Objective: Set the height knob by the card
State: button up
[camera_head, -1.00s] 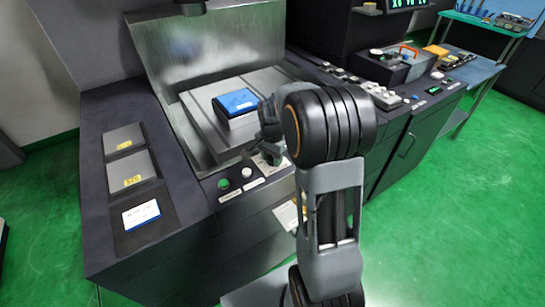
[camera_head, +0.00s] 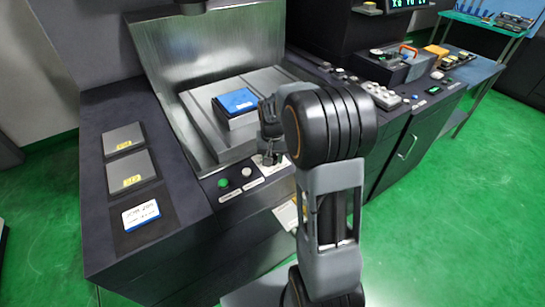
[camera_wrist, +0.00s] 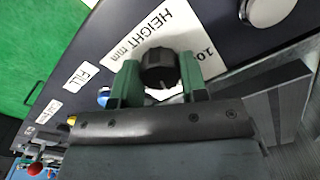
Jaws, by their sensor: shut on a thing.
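The black height knob (camera_wrist: 160,70) sits on a white label reading "HEIGHT mm" in the wrist view. Part of a number, "10", shows at the label's right. My gripper (camera_wrist: 159,64) is shut on the knob, with one green finger on each side of it. In the head view my gripper (camera_head: 270,157) is at the machine's front panel, and my arm hides much of the knob there. The card (camera_head: 141,215), white with a blue lower edge, lies on the dark left ledge. Its print is too small to read surely.
A green button (camera_head: 223,183) and a white button (camera_head: 247,172) are left of my gripper. A blue-topped block (camera_head: 236,101) stands on the metal worktable behind. Two grey plates (camera_head: 131,172) lie on the left ledge. A blue button (camera_wrist: 104,96) is close to one finger.

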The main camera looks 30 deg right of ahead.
jog(key=n, duration=0.4)
jog(key=shift+n, duration=2.1)
jog(key=o, duration=0.9)
jog(key=shift+o, duration=0.2)
notch_tip(320, 180, up, 14)
